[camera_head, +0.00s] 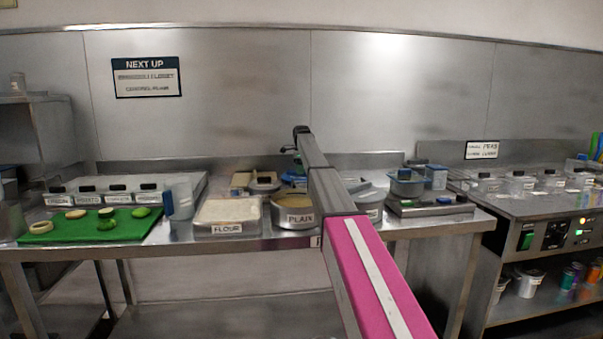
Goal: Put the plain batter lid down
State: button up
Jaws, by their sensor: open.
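The round steel tub labelled PLAIN (299,218) stands at the front of the counter, partly behind my arm. My gripper cannot be made out; the arm hides the space below that joint. No lid can be seen in its hold.
A flour tray (226,228) sits left of the PLAIN tub. A green board (60,235) with sliced items lies further left. Round containers, a scale-like unit (430,208) and a blue-lidded tub (407,175) crowd the right. Little counter is free.

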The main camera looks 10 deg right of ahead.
notch_tip(320, 180, up, 11)
dwell(0.4)
jog(key=shift+s, duration=0.1)
